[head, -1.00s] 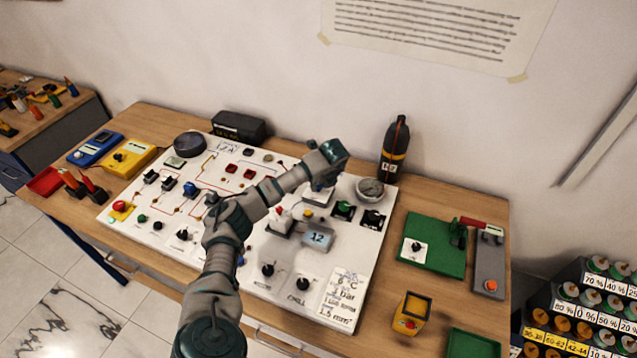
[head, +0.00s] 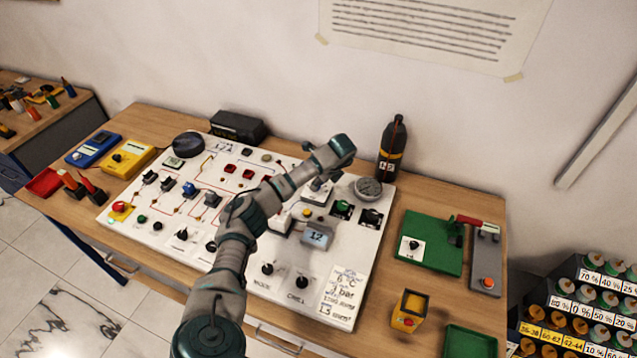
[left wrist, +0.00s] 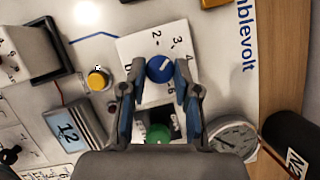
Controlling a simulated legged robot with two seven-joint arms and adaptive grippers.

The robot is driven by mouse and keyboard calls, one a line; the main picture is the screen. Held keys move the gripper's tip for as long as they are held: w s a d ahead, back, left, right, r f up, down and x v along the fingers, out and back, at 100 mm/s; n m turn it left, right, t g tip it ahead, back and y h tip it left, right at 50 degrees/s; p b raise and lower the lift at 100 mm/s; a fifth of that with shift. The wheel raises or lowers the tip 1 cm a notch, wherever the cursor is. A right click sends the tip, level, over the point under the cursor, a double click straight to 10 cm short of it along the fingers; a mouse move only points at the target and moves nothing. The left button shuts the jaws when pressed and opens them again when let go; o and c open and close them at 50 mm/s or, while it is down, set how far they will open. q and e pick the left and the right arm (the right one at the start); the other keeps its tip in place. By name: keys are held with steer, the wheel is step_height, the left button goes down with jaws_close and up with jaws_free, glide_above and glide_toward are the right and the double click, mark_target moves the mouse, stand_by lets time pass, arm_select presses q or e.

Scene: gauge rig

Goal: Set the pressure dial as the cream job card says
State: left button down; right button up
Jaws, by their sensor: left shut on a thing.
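The pressure dial is a white plate (left wrist: 133,48) with black numbers around a round blue knob (left wrist: 160,68) in the left wrist view. My left gripper (left wrist: 160,84) is shut on the blue knob, one finger on each side. In the head view my left gripper (head: 318,186) reaches down onto the panel, and my arm hides most of the dial. The cream job card (head: 342,297) lies at the panel's front right corner; it has a bar line, but its figure is too blurred to be sure of. My right gripper is not in view.
A round gauge (head: 369,187) and a dark bottle (head: 393,150) stand just right of my gripper. A grey display reading 12 (head: 317,236) is in front of it. Green trays and a yellow box (head: 410,311) lie to the right on the wooden bench.

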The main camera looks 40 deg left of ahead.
arm_select(q)
steer(key=shift+d+f, duration=0.1)
steer(key=c, duration=0.8)
jaws_free()
steer(key=shift+c, duration=0.2)
steer(key=shift+w, duration=0.1)
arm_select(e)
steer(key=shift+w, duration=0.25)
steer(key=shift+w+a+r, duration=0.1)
arm_select(q)
steer(key=v, duration=1.1)
steer(key=shift+r, duration=0.4)
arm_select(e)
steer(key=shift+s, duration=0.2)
